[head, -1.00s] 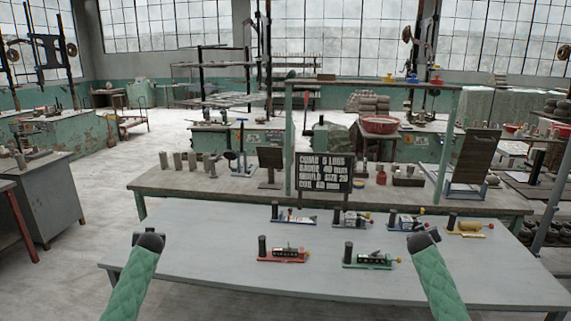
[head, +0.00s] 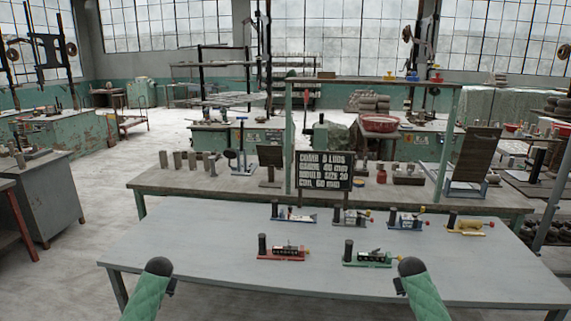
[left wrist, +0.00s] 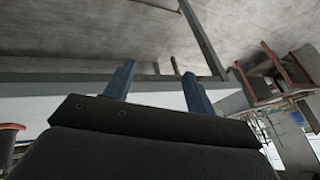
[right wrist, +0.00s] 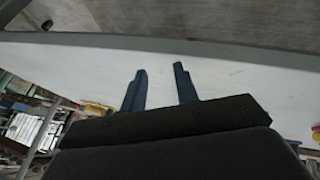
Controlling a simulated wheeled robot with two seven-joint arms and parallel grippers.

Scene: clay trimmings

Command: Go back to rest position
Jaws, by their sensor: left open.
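My green left arm (head: 150,292) and green right arm (head: 424,292) show at the bottom of the head view, at the near edge of the grey table. The grippers themselves do not show there. In the left wrist view my left gripper (left wrist: 157,68) has its two blue fingers apart with nothing between them. In the right wrist view my right gripper (right wrist: 160,68) also has its fingers apart and empty, with a pale surface behind them.
The grey table (head: 200,240) carries several small devices, among them a red-based one (head: 283,254), a green-based one (head: 367,259) and a yellow one (head: 470,227). A black sign (head: 324,171) stands behind them. The table's left part is clear.

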